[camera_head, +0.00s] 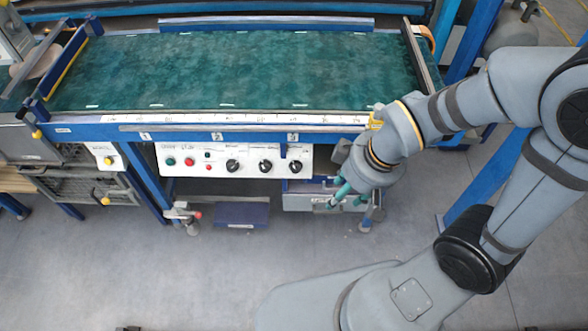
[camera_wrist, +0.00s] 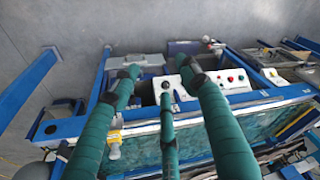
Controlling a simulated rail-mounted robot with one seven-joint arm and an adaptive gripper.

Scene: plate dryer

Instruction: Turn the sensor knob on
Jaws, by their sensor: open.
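The white control panel (camera_head: 205,186) under the front edge of the machine carries three black knobs: a left knob (camera_head: 232,165), a middle knob (camera_head: 265,166) and a right knob (camera_head: 295,166). Their labels are too small to read, so I cannot tell which is the sensor knob. My gripper (camera_head: 345,192), with teal fingers, is open and empty to the right of the panel, apart from it. In the wrist view, my gripper (camera_wrist: 157,80) has its fingers spread, and one black knob (camera_wrist: 165,85) shows between them. The fingers hide part of the panel (camera_wrist: 238,90) there.
The green machine bed (camera_head: 240,70) and its blue front rail (camera_head: 90,131) lie above the panel. A grey box (camera_head: 300,201) and a dark blue box (camera_head: 240,214) sit below it. A blue post (camera_head: 490,185) stands at the right. The floor in front is open.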

